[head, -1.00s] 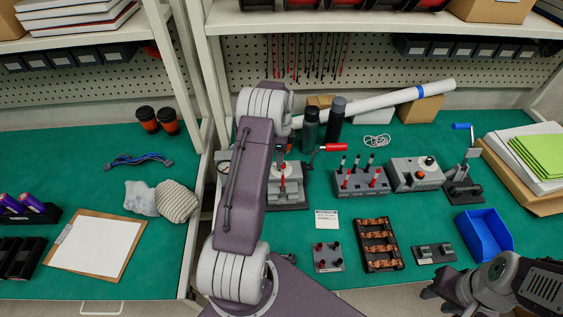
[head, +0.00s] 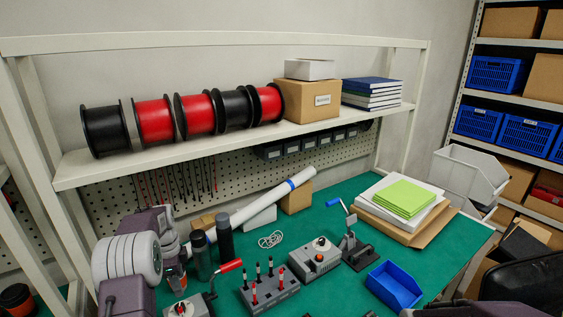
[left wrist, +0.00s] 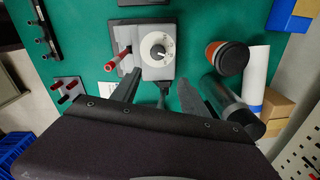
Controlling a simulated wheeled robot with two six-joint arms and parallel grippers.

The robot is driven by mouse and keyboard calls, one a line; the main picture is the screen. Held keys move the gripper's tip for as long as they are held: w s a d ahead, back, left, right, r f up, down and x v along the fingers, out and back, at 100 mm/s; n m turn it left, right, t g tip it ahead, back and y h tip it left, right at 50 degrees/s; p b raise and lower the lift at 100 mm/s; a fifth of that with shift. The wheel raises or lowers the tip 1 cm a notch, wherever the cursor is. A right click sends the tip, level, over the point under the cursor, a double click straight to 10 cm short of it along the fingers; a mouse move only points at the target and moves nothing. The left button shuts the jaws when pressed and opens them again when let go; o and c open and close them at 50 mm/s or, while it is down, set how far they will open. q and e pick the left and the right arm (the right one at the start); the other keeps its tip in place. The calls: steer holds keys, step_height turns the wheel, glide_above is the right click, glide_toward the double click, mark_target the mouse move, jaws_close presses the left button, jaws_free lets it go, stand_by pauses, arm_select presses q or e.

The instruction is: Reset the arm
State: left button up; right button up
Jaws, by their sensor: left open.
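My left arm stands at the lower left of the head view, with pale ribbed joints and mauve links. My left gripper (left wrist: 160,96) shows in the left wrist view with its two dark fingers apart and nothing between them. A grey unit with a white dial (left wrist: 160,52) lies beyond the fingertips; I cannot tell whether they touch it. A red handle (left wrist: 120,57) is left of the dial. In the head view the gripper's fingers are hard to make out beside the dark bottles.
A tester with several probes (head: 268,292), a grey box with a knob (head: 316,258) and a blue bin (head: 394,286) are on the green bench. A shelf with cable spools (head: 196,114) hangs above.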

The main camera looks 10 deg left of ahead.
arm_select(q)
steer(key=s+d+r+m, duration=0.1)
steer(key=s+d+r, duration=0.25)
steer(key=d, duration=0.45)
steer(key=s+d+r, duration=0.2)
steer(key=d+r, duration=0.2)
steer(key=d, duration=0.4)
steer(key=s+d+f+n, duration=0.2)
steer(key=s+f+n, duration=0.1)
steer(key=s+n, duration=0.4)
steer(key=s+d+f+n, duration=0.2)
steer(key=s+f+n, duration=0.1)
steer(key=s+n, duration=0.4)
steer(key=shift+s+d+t, duration=0.35)
steer(key=shift+s+t, duration=0.05)
steer(key=shift+s, duration=0.2)
steer(key=shift+s+f, duration=0.1)
steer(key=shift+c, duration=0.6)
